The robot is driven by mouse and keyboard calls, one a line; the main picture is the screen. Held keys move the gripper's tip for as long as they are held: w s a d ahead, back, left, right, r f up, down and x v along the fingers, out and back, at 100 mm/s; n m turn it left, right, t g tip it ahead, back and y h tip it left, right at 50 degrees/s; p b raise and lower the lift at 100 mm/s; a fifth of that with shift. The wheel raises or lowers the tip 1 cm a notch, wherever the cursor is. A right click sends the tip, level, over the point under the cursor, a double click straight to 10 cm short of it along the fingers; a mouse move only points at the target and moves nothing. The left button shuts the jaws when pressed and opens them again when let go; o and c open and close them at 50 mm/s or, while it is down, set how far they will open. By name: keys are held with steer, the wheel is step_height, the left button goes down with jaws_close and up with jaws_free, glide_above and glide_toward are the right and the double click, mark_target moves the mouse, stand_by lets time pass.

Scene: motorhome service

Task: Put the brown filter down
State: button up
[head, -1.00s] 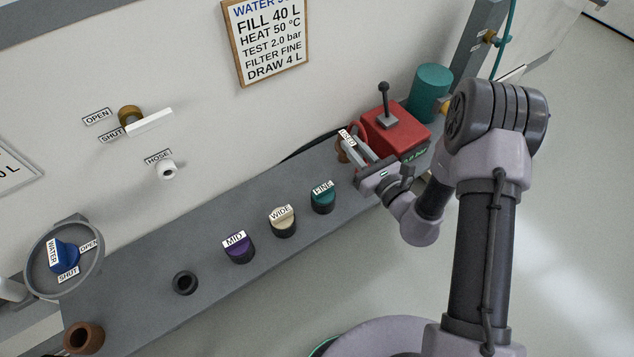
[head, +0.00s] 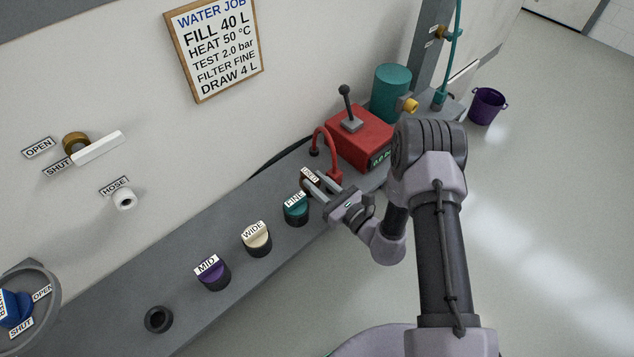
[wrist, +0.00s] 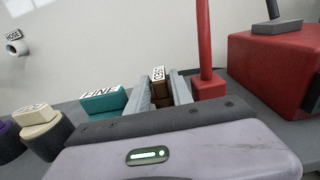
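The brown filter (head: 305,186), with a white USED label on top, is between the two fingertips of my gripper (head: 319,188) in the head view. It is just right of the teal FINE filter (head: 296,211) and left of the red hose. In the wrist view the brown filter (wrist: 158,86) sits between the pale fingers of my gripper (wrist: 161,90), which appear closed on its sides. Its lower part is hidden, so I cannot tell whether it touches the grey shelf (head: 110,300).
The cream WIDE filter (head: 257,241) and purple MID filter (head: 213,275) stand along the shelf, with an empty dark ring (head: 158,319) further left. A red pump (head: 360,137) with a lever and red hose (head: 325,140) is close behind. A teal canister (head: 391,92) stands beyond.

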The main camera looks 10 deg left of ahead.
steer(key=shift+o, duration=0.8)
